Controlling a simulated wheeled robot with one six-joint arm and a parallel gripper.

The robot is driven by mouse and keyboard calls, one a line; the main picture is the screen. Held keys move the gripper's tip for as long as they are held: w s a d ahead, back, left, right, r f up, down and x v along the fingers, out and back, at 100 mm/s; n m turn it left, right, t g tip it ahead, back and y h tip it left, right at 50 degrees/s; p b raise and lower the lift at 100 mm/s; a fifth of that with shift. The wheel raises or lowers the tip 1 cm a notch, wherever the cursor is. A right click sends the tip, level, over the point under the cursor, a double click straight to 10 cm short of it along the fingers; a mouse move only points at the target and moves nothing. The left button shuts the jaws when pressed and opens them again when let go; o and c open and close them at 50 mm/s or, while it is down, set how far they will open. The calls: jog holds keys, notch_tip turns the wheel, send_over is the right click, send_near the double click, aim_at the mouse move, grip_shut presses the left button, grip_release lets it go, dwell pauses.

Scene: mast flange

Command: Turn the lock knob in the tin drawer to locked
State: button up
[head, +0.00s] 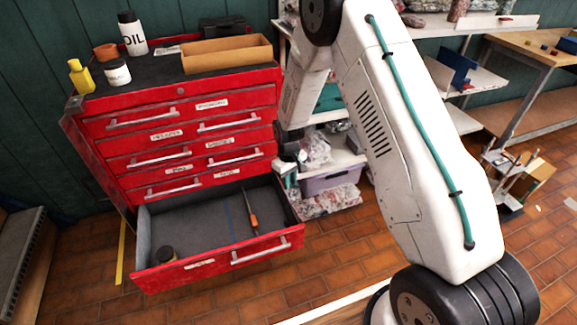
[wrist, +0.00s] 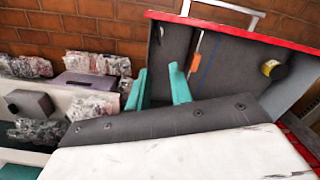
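The red tool chest (head: 125,185) stands at left in the head view, with its bottom drawer (head: 185,268) pulled open. A small dark tin (head: 168,255) sits at the front left inside; it shows with a yellow top in the wrist view (wrist: 270,68). A screwdriver with an orange handle (head: 253,222) lies in the same drawer.
An oil bottle (head: 131,33), a yellow bottle (head: 80,76), a white jar (head: 117,73) and an open cardboard box (head: 228,55) stand on the chest. A shelf with a purple bin (head: 332,180) and wrapped bundles is right of the drawer. Tiled floor lies in front.

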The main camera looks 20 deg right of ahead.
jog(key=shift+t, duration=0.4)
jog(key=r, duration=0.3)
jog(key=w+r, duration=0.1)
jog(key=r, duration=0.1)
jog(key=shift+w+r, duration=0.15)
jog(key=shift+r, duration=0.25)
